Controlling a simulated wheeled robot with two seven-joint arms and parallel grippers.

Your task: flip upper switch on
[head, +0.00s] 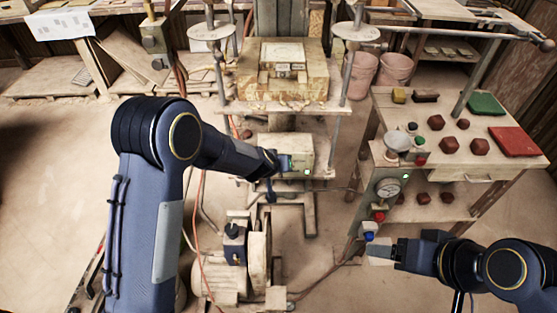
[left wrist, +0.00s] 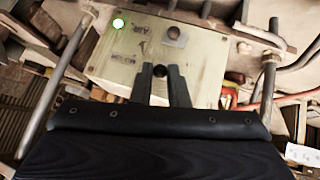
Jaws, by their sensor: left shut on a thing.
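A pale control box (head: 300,150) stands below the press platen in the head view. It carries a lit green lamp (head: 307,171). In the left wrist view its panel (left wrist: 105,65) shows the green lamp (left wrist: 118,22), a small metal plate with a dark hole (left wrist: 175,37) and a dark round switch (left wrist: 160,70). My left gripper (left wrist: 162,72) is shut on that dark switch, a finger on each side. It also shows at the box in the head view (head: 284,163). Which way the switch is set is hidden. My right gripper (head: 375,250) hangs at the lower right, away from the box.
The press platen with a mould block (head: 283,75) sits above the box, between two metal posts. A workbench (head: 462,150) with dark red pieces, a green tile (head: 486,104) and a red tile (head: 515,141) is at the right. A gauge post (head: 388,187) stands near my right gripper.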

